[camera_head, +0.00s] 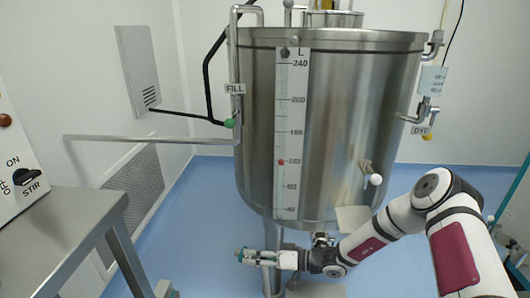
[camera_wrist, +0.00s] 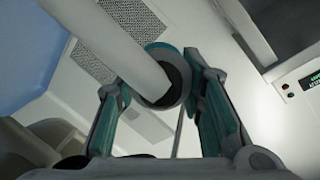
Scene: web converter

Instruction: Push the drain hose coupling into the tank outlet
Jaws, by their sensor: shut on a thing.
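The steel tank (camera_head: 335,130) stands on legs in the middle of the head view. My gripper (camera_head: 243,257) is low beside the tank's front leg, pointing left. In the wrist view, my gripper's two teal-lined fingers (camera_wrist: 160,88) sit on either side of a dark, teal-edged ring, which looks like the drain hose coupling (camera_wrist: 181,78). A pale round hose or pipe (camera_wrist: 120,48) runs from the ring to the upper left. The gripper is shut on the coupling. A small metal fitting (camera_head: 321,239) shows under the tank; I cannot tell whether it is the outlet.
A steel table (camera_head: 60,235) with a STIR control box (camera_head: 18,170) stands at the left. A horizontal pipe (camera_head: 150,138) reaches left from the tank. A DYE valve (camera_head: 425,112) hangs at the tank's right. Blue floor is open between table and tank.

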